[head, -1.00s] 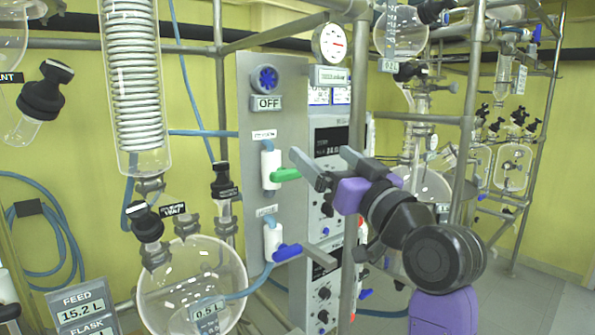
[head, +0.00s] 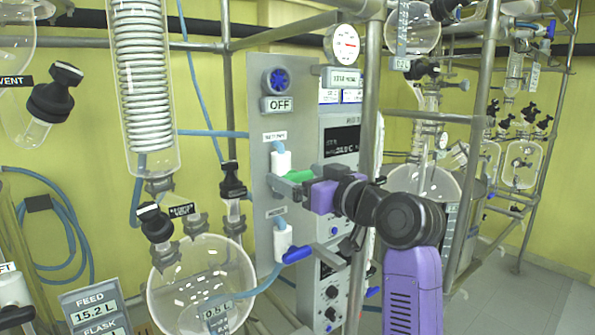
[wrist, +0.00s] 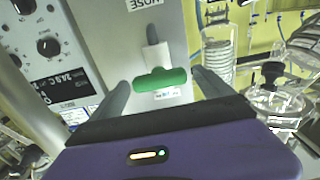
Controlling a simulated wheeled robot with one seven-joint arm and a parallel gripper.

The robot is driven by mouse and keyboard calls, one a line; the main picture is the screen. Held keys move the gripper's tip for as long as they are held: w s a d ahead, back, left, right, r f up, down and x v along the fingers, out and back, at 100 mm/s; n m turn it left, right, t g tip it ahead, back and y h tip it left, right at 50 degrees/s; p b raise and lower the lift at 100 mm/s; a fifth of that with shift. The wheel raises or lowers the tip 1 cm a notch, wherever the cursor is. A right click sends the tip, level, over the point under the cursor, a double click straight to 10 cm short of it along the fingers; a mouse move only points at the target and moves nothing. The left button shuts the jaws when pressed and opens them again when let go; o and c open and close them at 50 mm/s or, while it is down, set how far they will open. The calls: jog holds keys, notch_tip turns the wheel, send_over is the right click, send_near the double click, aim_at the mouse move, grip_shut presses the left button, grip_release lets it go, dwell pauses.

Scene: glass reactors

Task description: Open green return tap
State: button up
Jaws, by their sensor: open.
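The green return tap (head: 299,176) is a green lever handle on a white valve body (head: 281,160) on the grey panel, below a small label. In the wrist view the green handle (wrist: 161,79) lies crosswise between the two fingers, in front of the palm. My gripper (head: 287,184) is open around the handle, one finger on each side; in the wrist view (wrist: 160,92) gaps show between the handle ends and the fingers. In the head view a finger and the purple gripper body partly cover the handle.
A blue-handled tap (head: 297,254) sits lower on the same panel (head: 257,120). A blue knob (head: 276,81) with an OFF sign is above. A metal post (head: 368,130) stands close behind my gripper. A round glass flask (head: 203,290) is at lower left.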

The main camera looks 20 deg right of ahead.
jog(key=shift+w+a, duration=0.15)
jog(key=shift+w, duration=0.25)
jog(key=c, duration=1.4)
jog(key=shift+f, duration=0.1)
